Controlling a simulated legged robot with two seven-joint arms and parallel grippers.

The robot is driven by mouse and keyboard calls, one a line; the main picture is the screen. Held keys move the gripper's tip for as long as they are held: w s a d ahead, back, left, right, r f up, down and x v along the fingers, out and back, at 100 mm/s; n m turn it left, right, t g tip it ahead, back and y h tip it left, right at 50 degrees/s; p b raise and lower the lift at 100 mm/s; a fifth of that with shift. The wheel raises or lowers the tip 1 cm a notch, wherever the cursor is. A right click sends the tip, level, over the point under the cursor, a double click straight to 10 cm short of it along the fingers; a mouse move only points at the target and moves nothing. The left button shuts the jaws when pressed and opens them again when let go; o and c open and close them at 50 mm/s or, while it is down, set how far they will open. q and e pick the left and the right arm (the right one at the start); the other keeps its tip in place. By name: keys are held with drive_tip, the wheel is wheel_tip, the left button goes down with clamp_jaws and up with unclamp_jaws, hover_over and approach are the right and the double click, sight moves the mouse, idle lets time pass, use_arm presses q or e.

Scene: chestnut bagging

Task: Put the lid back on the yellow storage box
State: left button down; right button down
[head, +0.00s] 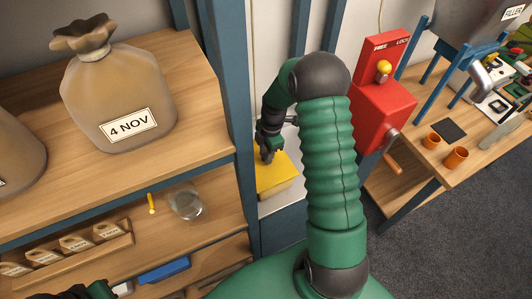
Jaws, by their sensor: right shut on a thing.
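A yellow box-like shape with a flat top (275,180) stands on a pale surface in the narrow gap between the wooden shelves and the red machine. Its top looks like the lid, but I cannot see whether that lid sits flush on the storage box or is held over it. My right gripper (267,155) reaches down onto the far-left part of this yellow top and is shut on it.
A wooden shelf unit (205,148) on the left holds a tied sack labelled "4 NOV" (120,98), a glass jar (186,204) and small labelled bags (75,243). A blue upright (236,90) borders the gap. Right are a red machine (385,105) and a bench with orange cups (456,158).

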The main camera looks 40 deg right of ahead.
drive_tip(key=shift+d+f, duration=0.1)
drive_tip(key=shift+f, duration=0.05)
drive_tip(key=c, duration=1)
unclamp_jaws()
drive_tip(key=shift+c, duration=0.2)
drive_tip(key=o, duration=0.5)
drive_tip(key=shift+r+p, duration=2.8)
drive_tip(key=shift+r, duration=0.75)
